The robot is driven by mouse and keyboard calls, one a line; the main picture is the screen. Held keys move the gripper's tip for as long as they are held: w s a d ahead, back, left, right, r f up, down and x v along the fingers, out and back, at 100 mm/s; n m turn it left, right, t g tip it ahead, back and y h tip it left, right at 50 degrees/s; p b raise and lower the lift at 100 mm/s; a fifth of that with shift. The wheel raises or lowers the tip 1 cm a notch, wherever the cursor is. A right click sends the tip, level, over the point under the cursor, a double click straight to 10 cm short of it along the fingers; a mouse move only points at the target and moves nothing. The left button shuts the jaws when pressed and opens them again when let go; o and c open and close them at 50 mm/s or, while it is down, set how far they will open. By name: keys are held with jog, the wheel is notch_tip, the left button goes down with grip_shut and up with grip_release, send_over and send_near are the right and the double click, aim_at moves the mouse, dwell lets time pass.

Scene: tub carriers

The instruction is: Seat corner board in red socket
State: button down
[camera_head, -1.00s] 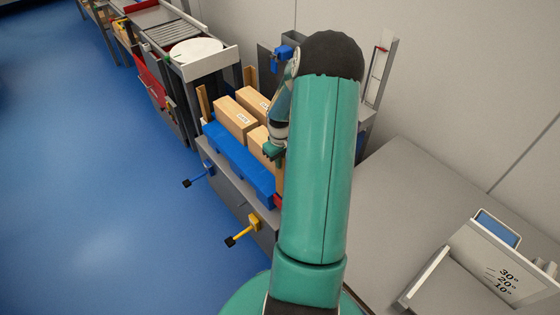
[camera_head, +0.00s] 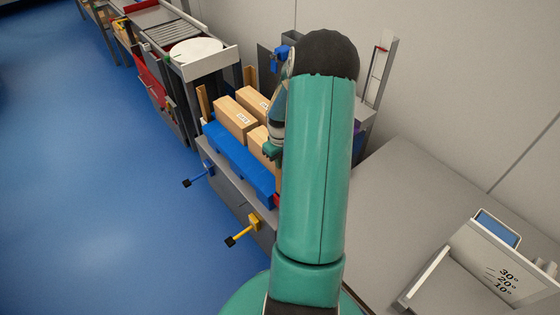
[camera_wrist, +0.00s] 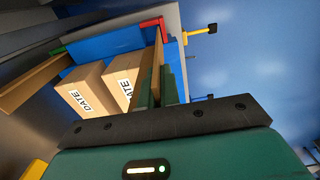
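My gripper (camera_wrist: 158,92) shows its two green fingers in the wrist view, closed around a thin brown corner board (camera_wrist: 157,62). The board's far end points toward the red socket (camera_wrist: 152,22) at the corner of the blue tub wall (camera_wrist: 105,42). I cannot tell whether board and socket touch. In the head view the red socket is a small red patch (camera_head: 277,199) beside my arm. My green fingertips (camera_head: 271,151) show above the cartons there, and my arm hides the held board.
Cartons (camera_head: 235,117) marked DATE stand close to the fingers in the wrist view (camera_wrist: 88,90). Other tan corner boards (camera_head: 203,103) stand at the far end. Blue (camera_head: 193,180) and yellow (camera_head: 252,222) levers stick out in front. A grey counter (camera_head: 420,210) lies right.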

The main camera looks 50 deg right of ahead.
aim_at(280, 172)
jog(key=shift+f, duration=3.05)
jog(key=c, duration=1.5)
grip_release()
jog(key=shift+c, duration=0.2)
jog(key=shift+r, duration=0.15)
notch_tip(280, 172, up, 14)
jog(key=shift+f, duration=0.2)
